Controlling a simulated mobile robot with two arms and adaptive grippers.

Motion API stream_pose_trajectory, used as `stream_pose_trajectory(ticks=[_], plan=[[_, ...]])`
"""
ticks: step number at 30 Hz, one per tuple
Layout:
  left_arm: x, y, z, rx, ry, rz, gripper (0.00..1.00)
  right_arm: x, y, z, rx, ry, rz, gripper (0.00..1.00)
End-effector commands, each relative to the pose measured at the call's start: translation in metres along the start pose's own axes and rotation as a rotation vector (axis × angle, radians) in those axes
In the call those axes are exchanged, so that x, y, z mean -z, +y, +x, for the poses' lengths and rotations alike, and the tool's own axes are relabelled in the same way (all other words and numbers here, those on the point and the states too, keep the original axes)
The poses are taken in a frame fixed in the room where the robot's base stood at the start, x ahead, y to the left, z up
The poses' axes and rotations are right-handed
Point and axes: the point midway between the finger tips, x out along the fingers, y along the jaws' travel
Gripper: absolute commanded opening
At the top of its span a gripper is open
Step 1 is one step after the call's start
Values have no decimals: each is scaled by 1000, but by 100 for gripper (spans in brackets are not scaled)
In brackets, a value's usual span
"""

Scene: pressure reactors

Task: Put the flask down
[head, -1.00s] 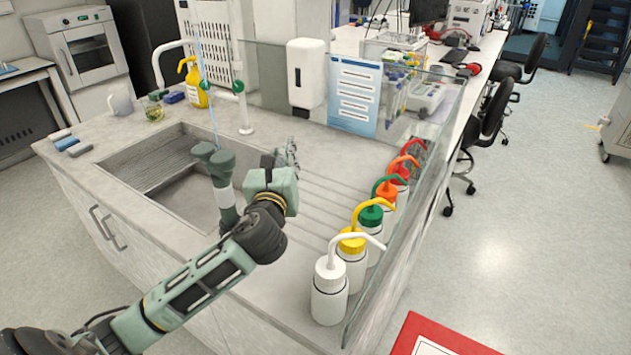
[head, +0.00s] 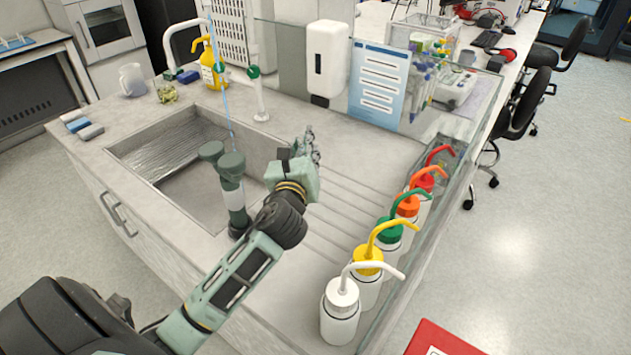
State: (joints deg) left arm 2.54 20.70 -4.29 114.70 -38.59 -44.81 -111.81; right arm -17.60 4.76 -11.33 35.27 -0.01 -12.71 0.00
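My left gripper (head: 311,145) reaches over the counter (head: 372,160), by the right edge of the sink and above the left end of the grooved draining area. Its grey fingers point away from the camera and are partly hidden by the green wrist. I cannot tell whether they are open or shut. No flask can be made out; anything between the fingers is too small or hidden. My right gripper is not in view.
The sink (head: 130,153) lies left of my gripper. Wash bottles, the nearest a white-capped bottle (head: 340,312), line the glass panel on the right. A beaker (head: 166,92), a jug (head: 131,80) and a yellow bottle (head: 209,70) stand behind the sink. The grooved area has free room.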

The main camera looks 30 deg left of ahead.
Motion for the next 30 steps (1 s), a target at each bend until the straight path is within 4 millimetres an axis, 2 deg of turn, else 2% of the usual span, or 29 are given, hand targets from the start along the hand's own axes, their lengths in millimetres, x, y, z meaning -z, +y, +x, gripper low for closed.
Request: stream_pose_trajectory(ticks=[1,3,11,15,28,29,30], plan=[[13,4,0,-3,2,-1,0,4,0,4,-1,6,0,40],[23,6,0,-2,1,-1,0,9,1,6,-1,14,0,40],[44,12,1,-1,-1,0,0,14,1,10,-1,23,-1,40],[66,18,1,-2,1,-1,0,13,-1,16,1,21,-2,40],[74,19,2,1,-2,1,0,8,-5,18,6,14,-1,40],[74,19,2,1,-2,1,26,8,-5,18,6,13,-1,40],[73,19,2,1,-1,1,29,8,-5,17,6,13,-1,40]])
